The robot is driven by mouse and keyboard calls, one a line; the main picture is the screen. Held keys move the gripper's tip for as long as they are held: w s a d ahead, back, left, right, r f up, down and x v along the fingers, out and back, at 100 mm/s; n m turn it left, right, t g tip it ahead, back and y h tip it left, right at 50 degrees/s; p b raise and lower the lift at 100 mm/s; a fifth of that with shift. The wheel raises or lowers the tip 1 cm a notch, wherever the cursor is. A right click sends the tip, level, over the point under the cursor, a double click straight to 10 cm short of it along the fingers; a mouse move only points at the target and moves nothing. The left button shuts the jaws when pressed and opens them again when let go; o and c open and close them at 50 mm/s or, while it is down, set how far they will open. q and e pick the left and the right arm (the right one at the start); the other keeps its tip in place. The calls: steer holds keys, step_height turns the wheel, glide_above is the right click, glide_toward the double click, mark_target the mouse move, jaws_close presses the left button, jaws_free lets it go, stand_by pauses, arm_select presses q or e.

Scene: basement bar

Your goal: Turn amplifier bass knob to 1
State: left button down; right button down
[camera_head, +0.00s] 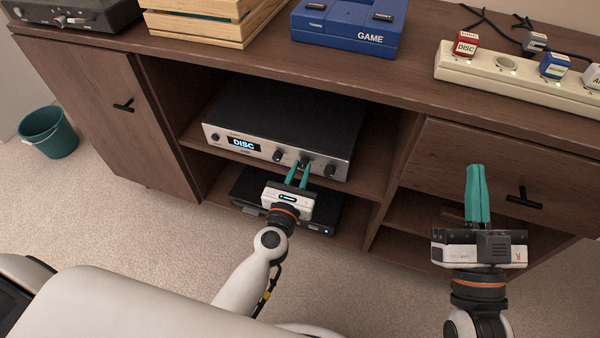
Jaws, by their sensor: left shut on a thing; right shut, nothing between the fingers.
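The amplifier (285,115) is a black box with a silver front, on the upper shelf of the open middle bay of the cabinet. Its lit display (244,144) reads DISC. To the right of the display is a row of dark knobs, including a left one (279,154) and a right one (330,169). My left gripper (299,170) has its green fingers shut on the middle knob, which they partly cover. Knob labels and pointer marks are too small to read. My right gripper (477,176) is shut and empty, in front of the right drawer, fingers up.
A black device (250,190) sits on the shelf below the amplifier. The cabinet top (270,62) holds a wooden crate (205,30), a blue game console (345,35) and a power strip (500,72) with labelled plugs. A green bin (48,135) stands at left.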

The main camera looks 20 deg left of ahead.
arm_select(q)
steer(key=shift+f+n, duration=0.1)
steer(key=shift+n, duration=1.1)
arm_select(e)
steer(key=shift+s+r+t, duration=0.35)
steer(key=shift+r+t, duration=0.05)
steer(key=shift+r, duration=0.1)
arm_select(q)
steer(key=c, duration=1.3)
jaws_free()
